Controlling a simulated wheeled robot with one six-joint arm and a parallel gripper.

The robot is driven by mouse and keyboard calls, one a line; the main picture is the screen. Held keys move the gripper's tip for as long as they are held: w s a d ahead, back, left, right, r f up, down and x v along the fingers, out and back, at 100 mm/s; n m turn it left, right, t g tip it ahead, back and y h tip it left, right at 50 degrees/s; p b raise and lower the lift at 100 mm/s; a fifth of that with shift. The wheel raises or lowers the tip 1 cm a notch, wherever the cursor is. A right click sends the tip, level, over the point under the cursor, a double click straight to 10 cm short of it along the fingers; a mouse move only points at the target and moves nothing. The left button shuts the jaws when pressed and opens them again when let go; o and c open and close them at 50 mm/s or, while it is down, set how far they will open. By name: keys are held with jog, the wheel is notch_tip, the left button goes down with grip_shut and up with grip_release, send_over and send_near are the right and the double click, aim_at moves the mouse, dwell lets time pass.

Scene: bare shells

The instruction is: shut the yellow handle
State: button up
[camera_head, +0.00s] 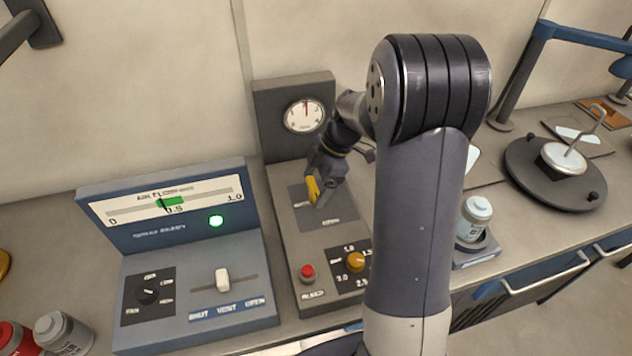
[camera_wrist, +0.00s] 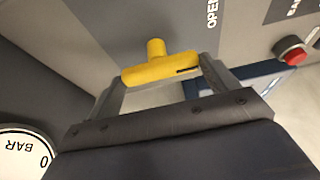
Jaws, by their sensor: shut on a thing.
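The yellow handle (camera_head: 312,190) stands on the dark plate of the grey gauge panel in the head view. In the wrist view the handle (camera_wrist: 158,68) is a yellow bar with a short round stub. My gripper (camera_head: 322,187) is down at the panel, with its fingers at the two ends of the bar in the wrist view (camera_wrist: 163,74). It is shut on the handle. My gripper and wrist partly cover the handle and the plate's lettering in the head view. The word "OPEN" shows beside the handle in the wrist view.
A round gauge (camera_head: 304,115) is on the panel's upright back. A red button (camera_head: 307,271) and an orange knob (camera_head: 355,261) sit nearer the front. A blue-grey console (camera_head: 190,250) with a white slider stands left. A white-lidded jar (camera_head: 474,219) stands right of my arm.

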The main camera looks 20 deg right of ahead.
jog(key=shift+f+m+b, duration=0.1)
jog(key=shift+m+b, duration=0.3)
jog(key=shift+b, duration=0.15)
jog(key=m+t+b, duration=0.1)
jog(key=m+b, duration=0.1)
jog(key=b, duration=0.1)
jog(key=shift+s+f+m, duration=0.1)
jog(key=shift+m, duration=0.3)
jog(key=m+t+b, duration=0.1)
jog(key=m, duration=0.1)
jog(key=m+t+h+b, duration=0.1)
jog(key=m+b, duration=0.1)
jog(key=shift+s+a, duration=0.1)
jog(key=shift+s, duration=0.05)
jog(key=m, duration=0.1)
jog(key=m+h, duration=0.1)
jog(key=m, duration=0.1)
jog(key=m+t, duration=0.1)
jog(key=m, duration=0.1)
jog(key=shift+a+r+b, duration=0.1)
jog(key=shift+r+b, duration=0.15)
jog(key=shift+b, duration=0.15)
jog(key=m+h, duration=0.1)
jog(key=m, duration=0.1)
jog(key=m+h, duration=0.1)
jog(key=m, duration=0.2)
jog(key=shift+a+t+p, duration=0.1)
jog(key=shift+t+p, duration=0.2)
jog(key=shift+m, duration=0.3)
jog(key=o, duration=0.9)
